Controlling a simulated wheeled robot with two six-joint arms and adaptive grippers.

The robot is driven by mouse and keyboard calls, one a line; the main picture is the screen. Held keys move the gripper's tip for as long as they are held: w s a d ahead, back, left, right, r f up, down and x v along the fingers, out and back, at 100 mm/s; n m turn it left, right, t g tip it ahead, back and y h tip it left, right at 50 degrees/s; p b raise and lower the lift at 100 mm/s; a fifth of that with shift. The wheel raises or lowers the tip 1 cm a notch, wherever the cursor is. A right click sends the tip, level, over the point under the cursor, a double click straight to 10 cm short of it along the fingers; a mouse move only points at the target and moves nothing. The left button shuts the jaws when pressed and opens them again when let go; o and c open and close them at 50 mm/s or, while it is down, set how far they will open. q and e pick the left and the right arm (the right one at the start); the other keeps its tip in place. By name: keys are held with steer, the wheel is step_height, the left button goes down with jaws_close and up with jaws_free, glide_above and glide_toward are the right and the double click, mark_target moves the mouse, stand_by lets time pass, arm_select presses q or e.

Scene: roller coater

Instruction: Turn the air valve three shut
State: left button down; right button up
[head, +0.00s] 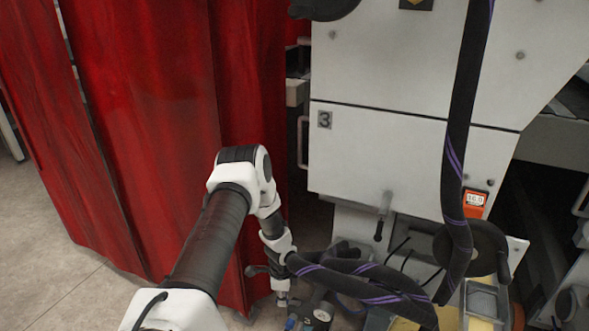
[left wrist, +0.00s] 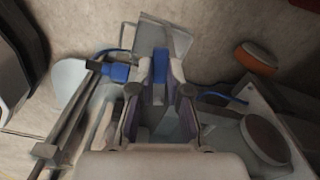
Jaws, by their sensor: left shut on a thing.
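My left gripper (head: 283,300) is low beside the machine, at the bottom of the head view, and looks small there. In the left wrist view the left gripper (left wrist: 161,70) is shut on a blue valve handle (left wrist: 160,66), which stands upright between the fingertips. I take this to be the air valve's handle; no number shows on it. Blue parts (head: 290,323) also show just below the gripper in the head view. The valve body is mostly hidden by the fingers. My right gripper is not in view.
A red curtain (head: 150,120) hangs left of my arm. Thick dark hoses with purple stripes (head: 455,160) hang in front and curl near the gripper. A round gauge (head: 322,314) sits right of the gripper.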

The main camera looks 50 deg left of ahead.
arm_select(q)
steer(key=shift+w+a+m+b, duration=0.25)
steer(key=shift+m+b, duration=0.2)
steer(key=shift+m, duration=0.35)
steer(key=shift+w+a+m+b, duration=0.2)
steer(key=shift+m+b, duration=0.25)
steer(key=shift+m, duration=0.35)
steer(key=c, duration=1.1)
jaws_free()
steer(key=shift+w, duration=0.1)
step_height(320, 180, up, 12)
steer(key=shift+f, duration=0.1)
